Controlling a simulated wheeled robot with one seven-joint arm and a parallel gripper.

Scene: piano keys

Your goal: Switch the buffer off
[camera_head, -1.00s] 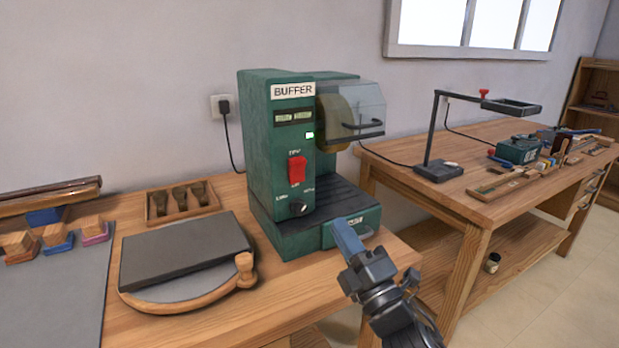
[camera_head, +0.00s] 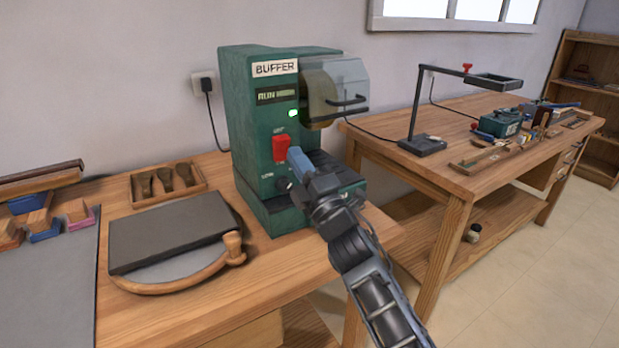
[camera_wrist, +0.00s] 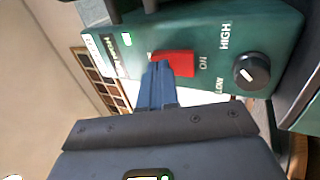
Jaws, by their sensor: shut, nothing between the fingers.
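The green buffer (camera_head: 246,140) stands on the wooden bench, with a display reading RUN and a lit green light (camera_head: 293,113). Its red switch (camera_head: 281,147) is on the front panel; in the wrist view the red switch (camera_wrist: 180,63) shows beside the word ON. My gripper (camera_head: 296,156) is shut and empty, its blue fingertips right at the switch in the head view. In the wrist view my gripper (camera_wrist: 157,72) overlaps the switch's edge; I cannot tell whether they touch. The black speed knob (camera_wrist: 251,70) sits beside the switch, near the word HIGH. My gripper partly hides the lower panel in the head view.
A clear guard (camera_head: 338,90) covers the wheel at the buffer's upper right. A grey slab on a wooden board (camera_head: 172,232) and a tray of tools (camera_head: 166,184) lie to the left. A second bench (camera_head: 415,168) with a lamp stands to the right.

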